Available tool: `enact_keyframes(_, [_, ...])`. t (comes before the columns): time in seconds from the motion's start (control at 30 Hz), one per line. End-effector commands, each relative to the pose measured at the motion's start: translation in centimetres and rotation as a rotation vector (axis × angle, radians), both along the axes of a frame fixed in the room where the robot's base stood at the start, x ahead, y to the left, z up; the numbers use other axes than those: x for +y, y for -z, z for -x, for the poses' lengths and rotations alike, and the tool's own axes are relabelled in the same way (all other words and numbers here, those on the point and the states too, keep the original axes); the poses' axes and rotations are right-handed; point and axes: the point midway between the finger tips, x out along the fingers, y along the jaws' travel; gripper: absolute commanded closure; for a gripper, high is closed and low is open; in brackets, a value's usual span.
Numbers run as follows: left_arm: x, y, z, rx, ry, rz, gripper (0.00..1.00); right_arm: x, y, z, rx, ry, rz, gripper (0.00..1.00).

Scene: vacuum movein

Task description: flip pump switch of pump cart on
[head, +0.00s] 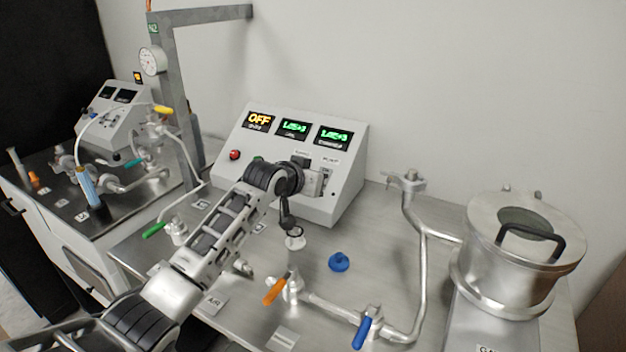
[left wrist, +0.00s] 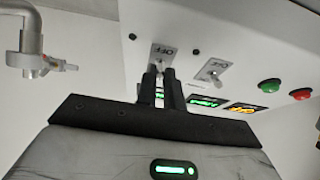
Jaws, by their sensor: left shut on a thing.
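The pump cart's control box (head: 300,165) stands at the back of the steel top in the head view. Its left display (head: 259,120) reads OFF in orange; two other displays glow green. My left gripper (left wrist: 162,84) is at the box's front panel, its fingers closed on a small toggle switch (left wrist: 161,62) whose plate shows an OFF mark. The fingers hide most of its lever. A second toggle switch (left wrist: 212,72) stands free beside it. I cannot read which switch is named for the pump. My right gripper is in neither view.
A red button (head: 235,155) sits on the panel's left. Pipes with an orange-handled valve (head: 274,291) and a blue-handled valve (head: 362,332) lie in front. A lidded steel chamber (head: 520,250) stands right. A blue knob (head: 339,261) lies on the top. A second cart stands left.

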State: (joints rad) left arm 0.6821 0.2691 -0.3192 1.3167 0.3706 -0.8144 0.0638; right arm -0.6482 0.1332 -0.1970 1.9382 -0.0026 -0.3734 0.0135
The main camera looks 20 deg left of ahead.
Motion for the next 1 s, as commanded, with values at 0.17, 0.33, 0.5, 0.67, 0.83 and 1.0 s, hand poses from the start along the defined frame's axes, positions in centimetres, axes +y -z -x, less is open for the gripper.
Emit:
enact_keyframes(0.17, [-0.1, -0.8, -0.5, 0.117, 0.000, -0.024, 1.00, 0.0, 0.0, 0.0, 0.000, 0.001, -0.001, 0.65])
enact_keyframes(0.33, [-0.2, -1.4, -0.9, 0.247, -0.001, -0.049, 1.00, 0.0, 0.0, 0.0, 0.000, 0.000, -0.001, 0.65])
enact_keyframes(0.5, [-0.3, -1.7, -1.3, 0.365, 0.001, -0.071, 1.00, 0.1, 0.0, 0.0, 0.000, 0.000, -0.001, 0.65])
enact_keyframes(0.67, [-0.4, -1.9, -1.6, 0.445, 0.001, -0.086, 1.00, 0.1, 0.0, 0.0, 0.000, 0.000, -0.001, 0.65])
enact_keyframes(0.83, [-0.4, -2.0, -1.8, 0.499, 0.000, -0.097, 1.00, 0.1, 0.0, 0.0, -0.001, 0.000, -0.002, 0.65])
enact_keyframes(1.0, [-0.4, -2.0, -1.9, 0.522, 0.002, -0.102, 1.00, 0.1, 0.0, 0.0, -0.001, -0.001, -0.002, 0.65])
